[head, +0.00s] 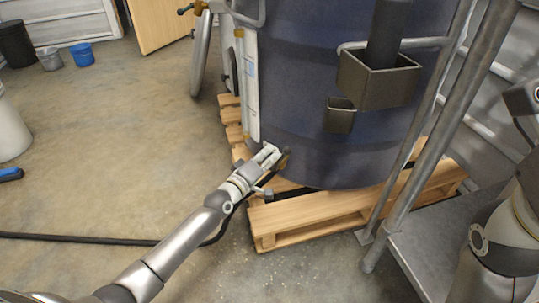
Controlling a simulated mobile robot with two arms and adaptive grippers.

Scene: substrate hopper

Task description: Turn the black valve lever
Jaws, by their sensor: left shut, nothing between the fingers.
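The large dark blue hopper (315,95) stands on a wooden pallet. My left gripper (272,153) is shut and empty at the lower left of the hopper, with its fingertips close to the hopper wall. A small dark piece (286,154) at the fingertips may be the black valve lever. The gripper partly hides it, and I cannot tell its angle or whether the fingers touch it. My right arm shows at the right edge, but its gripper is out of view.
The pallet (335,214) sticks out below the hopper. Metal rails (445,130) and a grey step (425,250) stand to the right. A black hose (80,238) crosses the floor. A blue bucket (82,54) stands far left. The floor at left is mostly clear.

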